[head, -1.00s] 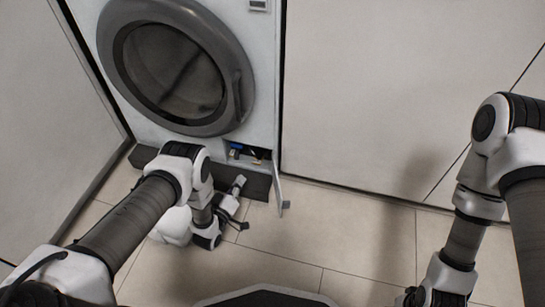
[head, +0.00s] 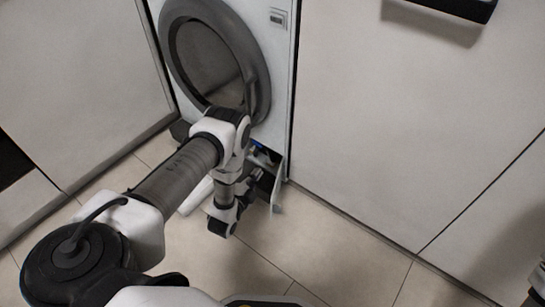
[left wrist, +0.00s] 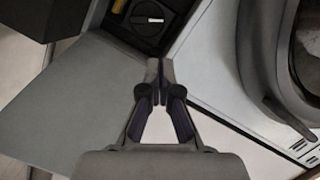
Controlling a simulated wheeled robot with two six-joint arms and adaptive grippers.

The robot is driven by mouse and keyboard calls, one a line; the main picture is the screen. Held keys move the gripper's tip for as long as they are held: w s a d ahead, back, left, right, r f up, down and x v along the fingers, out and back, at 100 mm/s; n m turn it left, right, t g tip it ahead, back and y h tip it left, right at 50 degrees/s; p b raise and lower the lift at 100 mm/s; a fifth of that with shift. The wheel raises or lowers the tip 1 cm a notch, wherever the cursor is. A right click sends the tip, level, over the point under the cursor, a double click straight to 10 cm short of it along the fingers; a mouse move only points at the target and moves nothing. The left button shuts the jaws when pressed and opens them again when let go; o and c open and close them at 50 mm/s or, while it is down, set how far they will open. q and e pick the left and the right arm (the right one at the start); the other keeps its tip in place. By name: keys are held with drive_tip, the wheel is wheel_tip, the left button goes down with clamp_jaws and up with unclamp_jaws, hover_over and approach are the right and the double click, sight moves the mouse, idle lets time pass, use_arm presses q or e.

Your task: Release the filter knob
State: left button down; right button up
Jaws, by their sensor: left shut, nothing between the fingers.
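The filter knob (left wrist: 147,18) is a round dark knob with a pale bar across it, in the opening at the top of the left wrist view. My left gripper (left wrist: 158,68) is shut and empty. In that view its fingertips are just below the knob and look apart from it. In the head view my left gripper (head: 262,180) is low at the open filter compartment, partly hidden by my own arm, and the knob cannot be made out.
The open compartment flap (head: 277,194) hangs at the washing machine's (head: 281,60) lower right corner. The round door (head: 262,85) is closed above. A yellow part (left wrist: 118,6) lies beside the knob. Floor tiles (head: 330,240) are clear to the right. Cabinet fronts (head: 400,110) stand alongside.

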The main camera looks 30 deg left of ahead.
sight(272, 154)
use_arm(q)
drive_tip(key=shift+w, duration=0.1)
drive_tip(key=w+a+f+b, duration=0.1)
drive_tip(key=w+b, duration=0.4)
drive_tip(key=w, duration=0.4)
drive_tip(key=shift+w+a+b, duration=0.15)
drive_tip(key=shift+w+b, duration=0.2)
drive_tip(key=shift+a+n+h+p, duration=0.3)
drive_tip(key=shift+n+h+p, duration=0.1)
drive_tip(key=shift+n+p, duration=0.45)
drive_tip(key=n, duration=0.2)
drive_tip(key=a+n+h+p, duration=0.1)
drive_tip(key=n, duration=0.1)
drive_tip(key=a+n+g+h, duration=0.1)
drive_tip(key=n, duration=0.2)
drive_tip(key=shift+a+f, duration=0.25)
drive_tip(key=shift+f, duration=0.05)
drive_tip(key=shift+p, duration=0.3)
